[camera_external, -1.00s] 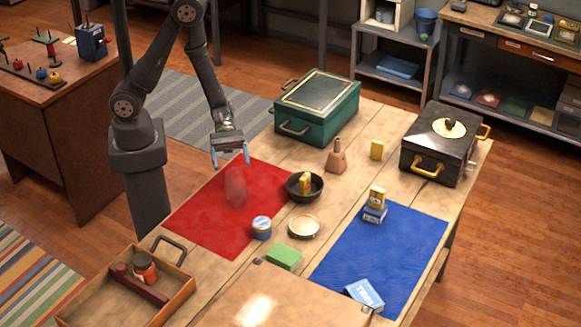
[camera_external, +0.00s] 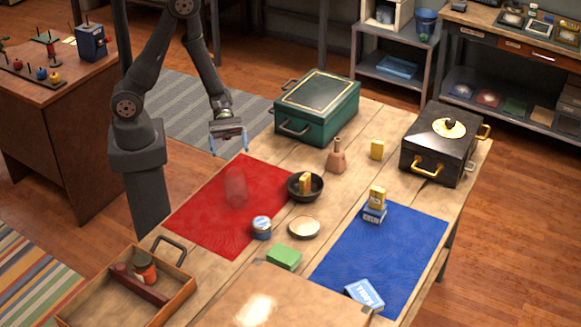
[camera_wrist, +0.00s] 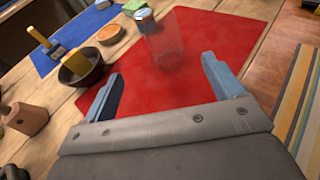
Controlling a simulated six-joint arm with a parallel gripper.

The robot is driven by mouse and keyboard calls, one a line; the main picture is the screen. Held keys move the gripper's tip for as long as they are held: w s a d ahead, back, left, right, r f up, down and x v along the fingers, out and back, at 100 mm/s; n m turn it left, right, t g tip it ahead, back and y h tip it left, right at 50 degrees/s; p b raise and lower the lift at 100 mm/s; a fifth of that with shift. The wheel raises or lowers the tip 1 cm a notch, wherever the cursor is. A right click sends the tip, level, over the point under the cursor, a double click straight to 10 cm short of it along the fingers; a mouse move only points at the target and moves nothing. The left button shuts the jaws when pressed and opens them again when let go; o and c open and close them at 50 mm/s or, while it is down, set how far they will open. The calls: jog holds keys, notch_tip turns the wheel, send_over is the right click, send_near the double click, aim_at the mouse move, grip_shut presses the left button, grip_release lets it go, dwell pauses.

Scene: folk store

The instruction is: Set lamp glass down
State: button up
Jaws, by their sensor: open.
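The lamp glass (camera_external: 236,187) is a clear, see-through cylinder standing upright on the red cloth (camera_external: 203,213). In the wrist view the lamp glass (camera_wrist: 163,43) stands ahead of my gripper, beyond the fingertips. My gripper (camera_external: 230,143) is open and empty, above and behind the glass near the back edge of the red cloth. In the wrist view its two blue fingers (camera_wrist: 162,75) are wide apart with only red cloth showing between them.
A dark bowl (camera_external: 318,193) with a yellow item in it, a blue-and-white tin (camera_external: 262,228) and a shallow round dish (camera_external: 304,227) stand close right of the glass. A green box (camera_external: 318,110) is behind. A wooden tray (camera_external: 183,294) is at front left.

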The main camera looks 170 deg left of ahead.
aim_at(236, 175)
jog(key=x, duration=0.9)
jog(key=shift+w+f, duration=0.2)
jog(key=shift+w, duration=0.1)
jog(key=shift+d+x, duration=0.2)
jog(key=shift+x, duration=1.1)
jog(key=shift+d+x, duration=0.15)
jog(key=shift+x, duration=1.15)
jog(key=c, duration=1.2)
jog(key=shift+r, duration=0.2)
